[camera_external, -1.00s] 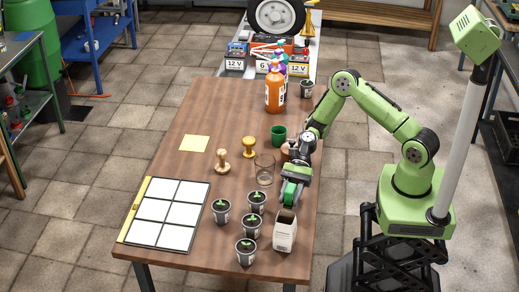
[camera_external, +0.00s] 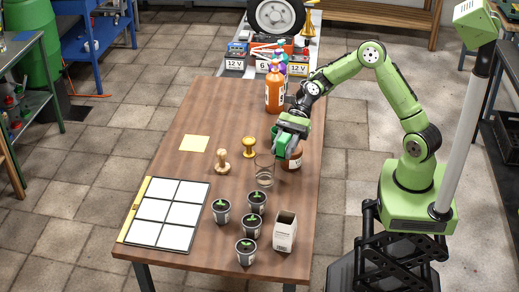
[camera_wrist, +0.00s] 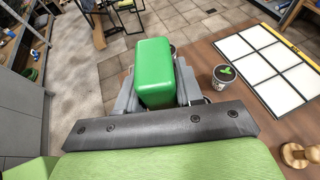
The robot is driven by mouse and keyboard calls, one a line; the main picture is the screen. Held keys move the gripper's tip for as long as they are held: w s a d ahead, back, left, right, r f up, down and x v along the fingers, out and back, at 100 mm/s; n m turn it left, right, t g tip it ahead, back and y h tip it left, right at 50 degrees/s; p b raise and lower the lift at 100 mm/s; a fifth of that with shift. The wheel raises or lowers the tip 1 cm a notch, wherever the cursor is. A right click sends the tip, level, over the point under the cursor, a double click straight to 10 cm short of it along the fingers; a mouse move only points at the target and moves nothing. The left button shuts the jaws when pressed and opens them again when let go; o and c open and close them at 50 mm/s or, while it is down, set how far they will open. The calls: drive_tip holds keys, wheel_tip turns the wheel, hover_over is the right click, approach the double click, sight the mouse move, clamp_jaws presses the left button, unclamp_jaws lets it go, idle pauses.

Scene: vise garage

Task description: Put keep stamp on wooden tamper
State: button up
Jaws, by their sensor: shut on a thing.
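My gripper (camera_external: 281,143) hangs above the right part of the table, by the orange jar. It is shut on a green rounded block, which I take to be the keep stamp (camera_wrist: 156,70); no lettering shows. In the wrist view the block sits between the grey fingers. The wooden tamper (camera_external: 222,163), pale with a round knob and wide base, stands upright on the table to the left and nearer the front. It also shows at the lower right of the wrist view (camera_wrist: 296,155). Nothing is visible on its knob.
A golden knobbed tool (camera_external: 249,147) and a clear glass (camera_external: 264,172) stand between my gripper and the tamper. An orange jar (camera_external: 292,160) is beside the gripper. Potted seedlings (camera_external: 251,226), a white carton (camera_external: 285,232) and a white-panelled board (camera_external: 169,213) are nearer the front.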

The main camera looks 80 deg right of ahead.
drive_tip(key=w+d+f+m+t+h+p, duration=0.1)
drive_tip(key=w+d+m+t+h+p, duration=0.4)
drive_tip(key=w, duration=0.8)
drive_tip(key=r+m+t+h+p, duration=0.2)
drive_tip(key=m+t+h, duration=0.3)
drive_tip(key=m+h, duration=0.35)
hover_over(221, 151)
drive_tip(key=shift+m+y, duration=0.25)
drive_tip(key=shift+m, duration=0.2)
wheel_tip(221, 151, down, 16)
drive_tip(key=shift+r+b, duration=0.15)
drive_tip(key=shift+b, duration=0.55)
drive_tip(key=o, duration=1)
